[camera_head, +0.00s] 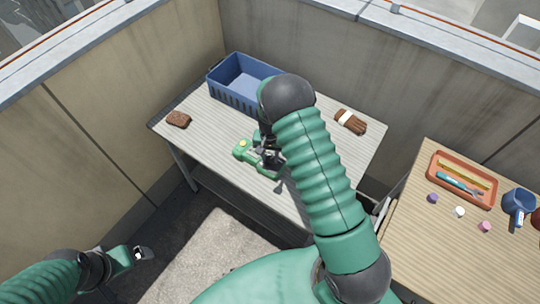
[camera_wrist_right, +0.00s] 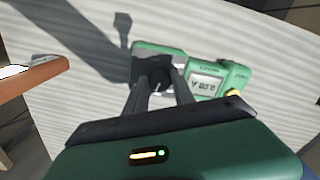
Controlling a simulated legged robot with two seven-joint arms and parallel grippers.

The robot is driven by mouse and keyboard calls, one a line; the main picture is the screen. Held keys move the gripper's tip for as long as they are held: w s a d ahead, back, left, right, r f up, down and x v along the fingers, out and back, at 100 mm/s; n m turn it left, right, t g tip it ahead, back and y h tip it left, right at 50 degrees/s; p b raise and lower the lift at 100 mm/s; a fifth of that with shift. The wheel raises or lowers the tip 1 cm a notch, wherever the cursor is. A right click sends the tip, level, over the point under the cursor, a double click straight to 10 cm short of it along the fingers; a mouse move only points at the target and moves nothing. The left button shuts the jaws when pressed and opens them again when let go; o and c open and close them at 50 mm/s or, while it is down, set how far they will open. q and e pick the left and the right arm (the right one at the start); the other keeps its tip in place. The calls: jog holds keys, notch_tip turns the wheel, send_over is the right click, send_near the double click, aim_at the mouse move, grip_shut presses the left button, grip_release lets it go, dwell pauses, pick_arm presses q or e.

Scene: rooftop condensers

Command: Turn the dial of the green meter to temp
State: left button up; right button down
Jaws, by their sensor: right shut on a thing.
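The green meter (camera_head: 243,151) lies on the slatted grey table, partly hidden under my right arm in the head view. In the wrist view the meter (camera_wrist_right: 233,78) shows a lit display (camera_wrist_right: 205,88) with digits and an A, and a yellow part at its edge. My right gripper (camera_wrist_right: 163,84) points down at the meter with its two fingers closed on the dark dial (camera_wrist_right: 160,70). The dial's pointer and marks are hidden between the fingers. My right gripper also shows in the head view (camera_head: 268,155). My left gripper (camera_head: 142,253) hangs at lower left, away from the table; its opening is unclear.
A blue crate (camera_head: 232,97) stands at the table's back. A brown block (camera_head: 178,119) lies at left, a banded brown bundle (camera_head: 350,121) at right. A second table (camera_head: 432,238) holds an orange tray (camera_head: 463,198), small caps and a blue cup (camera_head: 519,201). Walls enclose the back and left.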

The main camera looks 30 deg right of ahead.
aim_at(270, 158)
jog(key=m, duration=0.4)
jog(key=shift+m+p, duration=0.3)
jog(key=shift+p, duration=0.05)
jog(key=m, duration=0.4)
jog(key=shift+m+p, duration=0.3)
jog(key=shift+p, duration=0.1)
jog(key=c, duration=1.1)
grip_release()
jog(key=shift+o, duration=0.2)
notch_tip(270, 158, up, 17)
jog(key=shift+f, duration=0.15)
